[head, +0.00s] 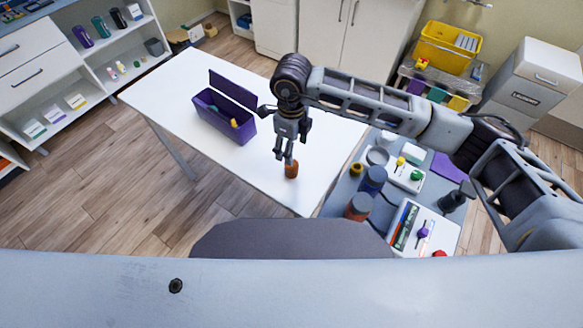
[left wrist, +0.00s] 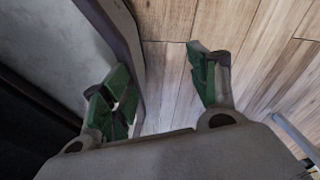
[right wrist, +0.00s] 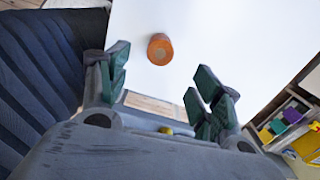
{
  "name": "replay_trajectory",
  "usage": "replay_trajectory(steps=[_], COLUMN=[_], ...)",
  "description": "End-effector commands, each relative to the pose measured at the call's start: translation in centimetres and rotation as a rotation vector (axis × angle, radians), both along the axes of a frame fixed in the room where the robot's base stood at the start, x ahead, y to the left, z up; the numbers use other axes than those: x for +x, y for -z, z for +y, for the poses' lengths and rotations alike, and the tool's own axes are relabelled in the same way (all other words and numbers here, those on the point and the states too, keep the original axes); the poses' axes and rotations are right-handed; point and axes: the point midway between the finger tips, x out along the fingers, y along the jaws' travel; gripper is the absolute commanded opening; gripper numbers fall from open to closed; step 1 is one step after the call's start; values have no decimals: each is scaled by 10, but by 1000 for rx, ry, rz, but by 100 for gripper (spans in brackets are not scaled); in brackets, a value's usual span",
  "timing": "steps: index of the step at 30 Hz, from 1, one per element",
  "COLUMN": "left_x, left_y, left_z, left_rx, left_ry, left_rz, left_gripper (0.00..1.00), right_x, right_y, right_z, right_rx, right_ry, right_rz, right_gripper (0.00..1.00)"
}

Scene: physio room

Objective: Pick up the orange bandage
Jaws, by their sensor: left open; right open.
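The orange bandage (head: 291,169) is a small roll standing on the white table (head: 185,85) near its front right edge. My right gripper (head: 284,158) is open and points down just above and beside the bandage. In the right wrist view the bandage (right wrist: 160,49) lies ahead of the open fingertips (right wrist: 160,65), between their lines and apart from both. My left gripper (left wrist: 160,75) is open and empty over the wooden floor in the left wrist view. It is not seen in the head view.
An open purple box (head: 222,117) with small items inside stands on the table left of my right gripper. A grey cart top (head: 340,192) at the right holds bottles, trays and other items. A yellow bin (head: 440,50) stands at the back right. The table's front left is clear.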

Motion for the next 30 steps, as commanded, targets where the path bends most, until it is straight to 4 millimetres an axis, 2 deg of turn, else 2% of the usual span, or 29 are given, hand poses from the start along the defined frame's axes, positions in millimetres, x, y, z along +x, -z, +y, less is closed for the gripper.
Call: replay_trajectory(steps=[6,12,24,30], left_x=[0,-1,-5,-6], left_y=[-3,-4,-3,-5], left_z=[0,-2,-13,-13], left_rx=[0,-2,-14,-14], left_ry=[0,-1,-3,-2], left_rz=[0,0,6,6], left_gripper=[60,60,60,60], right_x=[-1,0,0,0], right_y=[30,50,55,61], right_z=[0,0,0,0], right_rx=[-1,0,0,0], right_ry=[0,1,-1,0], right_rz=[3,2,0,1], right_gripper=[65,65,65,65])
